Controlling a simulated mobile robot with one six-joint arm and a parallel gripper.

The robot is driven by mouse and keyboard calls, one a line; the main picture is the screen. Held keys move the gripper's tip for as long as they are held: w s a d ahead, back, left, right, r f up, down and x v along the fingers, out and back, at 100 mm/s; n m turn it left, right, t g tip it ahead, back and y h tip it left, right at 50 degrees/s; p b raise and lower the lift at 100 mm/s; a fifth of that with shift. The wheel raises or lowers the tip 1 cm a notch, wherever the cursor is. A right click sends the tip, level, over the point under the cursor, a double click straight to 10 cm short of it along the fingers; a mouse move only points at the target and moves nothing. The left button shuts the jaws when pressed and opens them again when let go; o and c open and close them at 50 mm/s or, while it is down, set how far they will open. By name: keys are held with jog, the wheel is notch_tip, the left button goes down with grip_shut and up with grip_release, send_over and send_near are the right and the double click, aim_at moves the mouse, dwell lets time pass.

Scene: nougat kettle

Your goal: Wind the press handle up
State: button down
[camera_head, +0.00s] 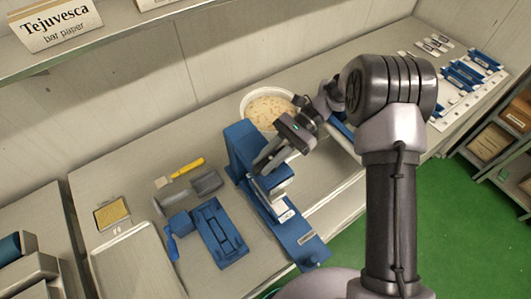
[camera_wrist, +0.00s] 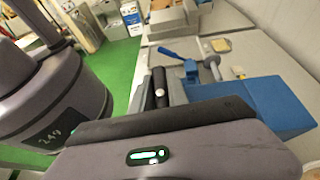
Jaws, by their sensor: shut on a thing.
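The blue press (camera_head: 240,143) stands on the steel counter in the middle of the head view, with its long base (camera_head: 308,247) reaching toward the front edge. A grey-white block sits low in its frame. My gripper (camera_head: 262,162) is at the upper part of the press, coming in from the upper right, shut on what I take to be the press handle. The grip itself is mostly hidden by the fingers. The wrist view shows a blue part of the press (camera_wrist: 268,97) on the right and a dark cylinder with a pale end (camera_wrist: 158,82) beyond my gripper's casing.
A white bowl of pale mix (camera_head: 268,108) stands behind the press. Left of it lie a blue mould (camera_head: 218,232), a grey scoop-like tool (camera_head: 207,183), a yellow-handled brush (camera_head: 187,167) and a tray (camera_head: 135,262). Blue and white pieces line the far right counter.

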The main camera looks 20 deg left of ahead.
jog(key=n+g+h+p, duration=0.1)
jog(key=n+h+p, duration=0.1)
jog(key=n+g+h+p, duration=0.1)
jog(key=n+h+p, duration=0.1)
jog(key=shift+s+d+r+h, duration=0.1)
jog(key=shift+d+r+h, duration=0.1)
jog(key=shift+h, duration=0.2)
jog(key=shift+d+f+n+h+p, duration=0.1)
jog(key=shift+n+h+p, duration=0.7)
jog(key=shift+d+f+n+h+p, duration=0.1)
jog(key=shift+n+h+p, duration=0.65)
jog(key=shift+n+h, duration=0.05)
jog(key=shift+h, duration=0.3)
jog(key=c, duration=1.3)
grip_release()
